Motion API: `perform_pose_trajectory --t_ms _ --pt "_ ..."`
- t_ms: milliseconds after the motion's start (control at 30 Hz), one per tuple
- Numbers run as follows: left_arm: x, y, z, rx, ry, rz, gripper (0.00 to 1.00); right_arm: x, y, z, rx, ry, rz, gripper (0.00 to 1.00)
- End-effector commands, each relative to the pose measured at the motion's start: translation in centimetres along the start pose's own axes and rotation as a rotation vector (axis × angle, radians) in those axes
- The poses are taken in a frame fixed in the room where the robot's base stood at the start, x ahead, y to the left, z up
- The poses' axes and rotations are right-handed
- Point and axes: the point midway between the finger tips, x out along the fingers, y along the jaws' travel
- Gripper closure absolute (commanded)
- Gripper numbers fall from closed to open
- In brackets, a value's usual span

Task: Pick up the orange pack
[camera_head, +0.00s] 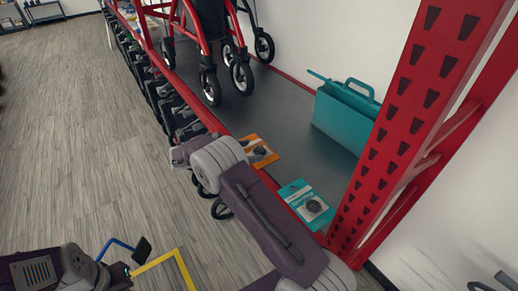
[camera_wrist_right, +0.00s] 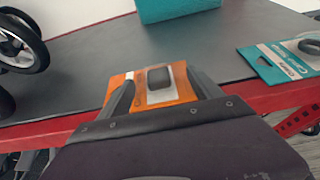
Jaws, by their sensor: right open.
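The orange pack (camera_head: 263,152) lies near the front red edge of the dark shelf, partly hidden by my right arm in the head view. In the right wrist view the orange pack (camera_wrist_right: 151,101) has a dark item under a clear window. My right gripper (camera_wrist_right: 160,80) is open, with one finger toward each side of the pack. The pack shows between the fingers; I cannot tell whether they touch it. In the head view my right wrist hides the fingers.
A teal pack (camera_head: 306,204) lies to the right on the shelf (camera_head: 262,107). A teal case (camera_head: 343,115) stands behind it. A red wheeled walker (camera_head: 241,76) stands to the left. A red perforated post (camera_head: 404,125) rises at the right. Bare floor (camera_head: 75,130) lies left.

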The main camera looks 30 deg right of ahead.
Motion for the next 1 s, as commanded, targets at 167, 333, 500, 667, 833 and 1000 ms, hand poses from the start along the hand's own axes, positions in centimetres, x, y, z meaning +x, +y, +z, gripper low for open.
perform_pose_trajectory --t_ms 167,333,500,667,833,1000 --pt "-1.3 0.0 -0.1 0.0 0.0 0.0 1.0 2.0 0.2 0.4 0.0 0.0 -0.004 0.25" --pt "-2.0 0.0 -0.2 0.0 0.0 0.0 1.0 4.7 0.4 0.2 0.001 0.001 -0.002 0.25" --pt "-1.9 0.0 -0.2 0.0 0.0 0.0 1.0 5.2 0.5 0.0 0.002 0.002 0.001 0.25" --pt "-1.9 0.0 -0.2 0.0 0.0 0.0 1.0 5.2 0.5 0.0 0.002 0.002 0.001 0.45" --pt "-1.9 0.0 -0.2 0.0 0.0 0.0 1.0 5.2 0.5 0.0 0.002 0.002 0.001 0.92" --pt "-1.9 0.0 -0.2 0.0 0.0 0.0 1.0 5.1 0.5 0.0 0.002 0.002 0.001 0.92"
